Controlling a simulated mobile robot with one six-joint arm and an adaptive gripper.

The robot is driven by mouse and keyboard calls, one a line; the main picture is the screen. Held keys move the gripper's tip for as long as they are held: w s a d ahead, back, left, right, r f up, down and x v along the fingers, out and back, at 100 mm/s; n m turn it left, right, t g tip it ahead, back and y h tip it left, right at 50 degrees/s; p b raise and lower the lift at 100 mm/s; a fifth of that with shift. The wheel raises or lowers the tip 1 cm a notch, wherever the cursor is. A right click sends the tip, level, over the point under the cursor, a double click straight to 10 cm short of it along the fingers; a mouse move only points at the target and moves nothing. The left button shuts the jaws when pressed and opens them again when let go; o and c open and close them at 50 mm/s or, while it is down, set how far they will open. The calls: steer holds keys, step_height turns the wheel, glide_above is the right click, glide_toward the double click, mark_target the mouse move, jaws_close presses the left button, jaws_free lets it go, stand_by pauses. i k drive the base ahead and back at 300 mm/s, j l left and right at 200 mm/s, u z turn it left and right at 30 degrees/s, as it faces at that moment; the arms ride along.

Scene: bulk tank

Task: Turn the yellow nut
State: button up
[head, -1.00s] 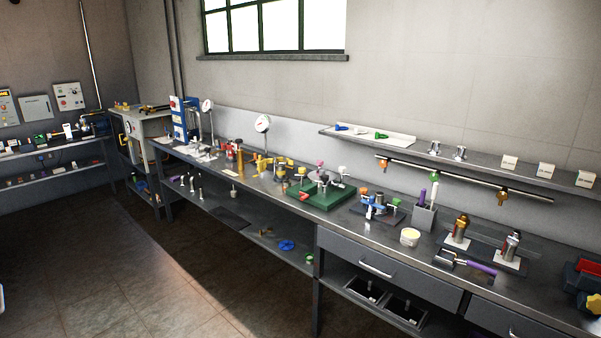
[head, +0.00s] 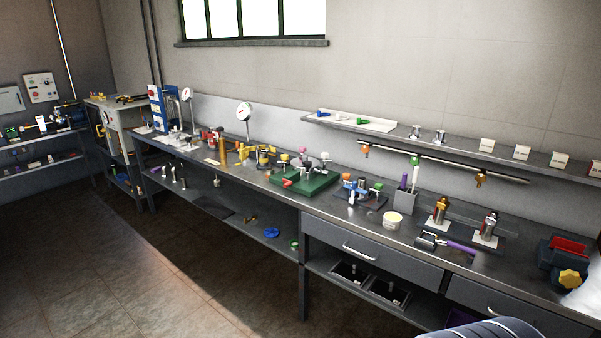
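I cannot tell for sure which yellow piece is the nut. A yellow lobed piece (head: 570,279) sits on the front of a dark block with a red insert (head: 566,251) at the right end of the bench. More yellow parts (head: 265,155) stand on the middle of the bench, too small to make out. A brass-yellow fitting (head: 440,209) stands upright on a white plate further right. My gripper is not in view. A dark rounded shape, likely part of my arm, shows at the bottom right, apart from these things.
The long metal bench (head: 345,221) holds a green base with fittings (head: 303,182), a blue clamp-like device (head: 357,188), a white tub (head: 393,220) and a purple-handled tool (head: 460,247). A shelf (head: 455,147) and rail run above. Floor (head: 180,270) in front is clear.

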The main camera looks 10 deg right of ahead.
mark_target(284, 157)
steer(key=i+j, duration=0.1)
steer(key=i, duration=0.4)
steer(key=i+j+z, duration=0.1)
steer(key=i, duration=0.4)
steer(key=i+j+z, duration=0.1)
steer(key=i, duration=0.4)
steer(key=i+j, duration=0.2)
steer(key=i, duration=0.25)
steer(key=i+j+z, duration=0.1)
steer(key=i, duration=0.4)
steer(key=i+j, duration=0.3)
steer(key=i, duration=0.2)
steer(key=z, duration=0.05)
